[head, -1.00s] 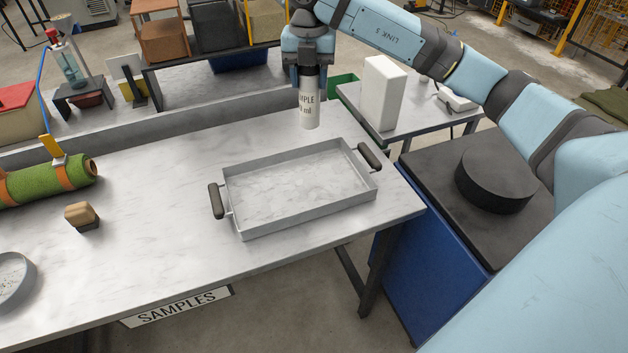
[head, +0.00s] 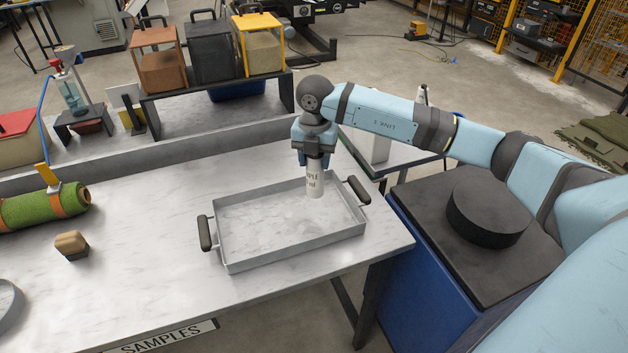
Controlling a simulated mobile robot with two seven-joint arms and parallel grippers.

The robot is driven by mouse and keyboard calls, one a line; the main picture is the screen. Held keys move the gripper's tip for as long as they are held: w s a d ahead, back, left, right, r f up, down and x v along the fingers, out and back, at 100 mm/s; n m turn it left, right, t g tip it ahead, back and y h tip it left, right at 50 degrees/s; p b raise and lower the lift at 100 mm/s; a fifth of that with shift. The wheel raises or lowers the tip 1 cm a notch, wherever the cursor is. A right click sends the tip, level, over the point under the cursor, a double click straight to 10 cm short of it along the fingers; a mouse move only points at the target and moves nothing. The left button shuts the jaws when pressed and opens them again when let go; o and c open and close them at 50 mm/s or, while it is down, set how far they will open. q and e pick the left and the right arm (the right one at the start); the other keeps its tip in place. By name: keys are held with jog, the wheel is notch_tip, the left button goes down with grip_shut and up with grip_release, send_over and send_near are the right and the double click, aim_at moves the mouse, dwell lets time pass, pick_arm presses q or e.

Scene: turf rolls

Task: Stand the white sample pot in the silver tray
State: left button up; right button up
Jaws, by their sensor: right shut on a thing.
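The white sample pot (head: 315,184) has dark lettering on its side and is upright. My right gripper (head: 314,160) is shut on its top end from above. The silver tray (head: 296,257) lies on the pale bench, with a dark handle at each short end. The pot's lower end shows inside the tray's outline, towards the back right. I cannot tell whether its base touches the tray floor. The rest of the tray is empty. My left gripper is not in view.
A green turf roll (head: 32,208) with orange bands and a brown-topped block (head: 71,244) lie on the bench to the left. A raised rack (head: 215,88) with several bins stands behind. A white block (head: 378,147) stands partly hidden behind my right arm.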

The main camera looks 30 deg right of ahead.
aim_at(315, 181)
notch_tip(315, 181, down, 7)
jog(key=shift+f, duration=0.1)
dwell(0.3)
jog(key=shift+f, duration=0.15)
jog(key=o, duration=1.2)
notch_tip(315, 181, up, 12)
jog(key=shift+r+b, duration=0.2)
jog(key=shift+b, duration=0.3)
